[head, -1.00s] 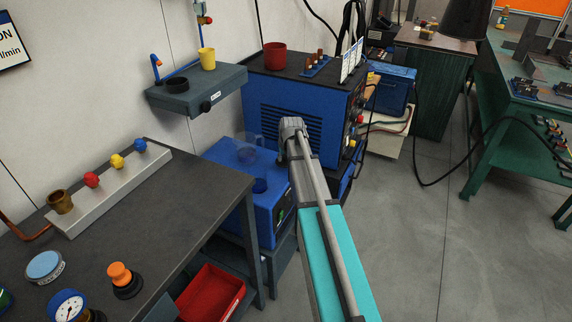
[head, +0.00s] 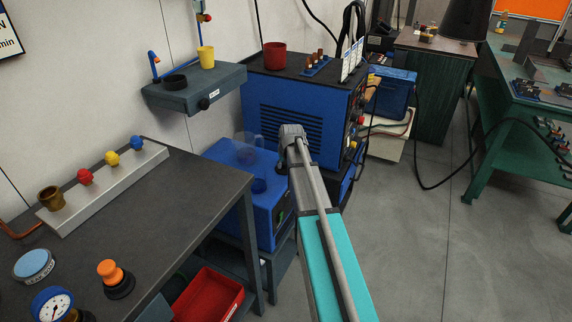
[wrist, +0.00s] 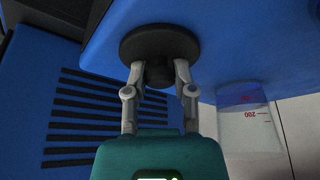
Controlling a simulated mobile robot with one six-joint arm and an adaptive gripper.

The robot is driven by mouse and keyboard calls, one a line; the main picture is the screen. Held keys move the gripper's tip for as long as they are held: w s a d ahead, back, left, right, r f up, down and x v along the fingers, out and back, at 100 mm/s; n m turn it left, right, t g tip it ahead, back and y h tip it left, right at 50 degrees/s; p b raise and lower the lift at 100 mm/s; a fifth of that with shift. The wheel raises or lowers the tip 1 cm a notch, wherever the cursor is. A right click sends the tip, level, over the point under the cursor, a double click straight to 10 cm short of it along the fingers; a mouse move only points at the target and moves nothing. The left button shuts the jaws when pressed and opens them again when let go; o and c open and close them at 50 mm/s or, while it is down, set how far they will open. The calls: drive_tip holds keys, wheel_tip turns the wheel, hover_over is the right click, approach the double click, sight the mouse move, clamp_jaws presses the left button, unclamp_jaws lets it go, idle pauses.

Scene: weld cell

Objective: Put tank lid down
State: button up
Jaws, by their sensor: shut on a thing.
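The tank lid (wrist: 137,43) is a black disc with a knob. My gripper (wrist: 158,75) is shut on the knob, with one finger on either side. In the head view my gripper (head: 291,140) is above the right side of the blue tank unit (head: 226,152), and a dark edge of the lid shows under it.
The blue slotted welder (head: 290,105) rises close behind my gripper. A dark workbench (head: 150,215) is at left.

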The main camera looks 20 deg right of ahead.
drive_tip(key=o, duration=0.9)
drive_tip(key=shift+o, duration=0.2)
drive_tip(key=p+v, duration=1.1)
drive_tip(key=v, duration=0.1)
drive_tip(key=shift+r, duration=0.15)
idle(1.0)
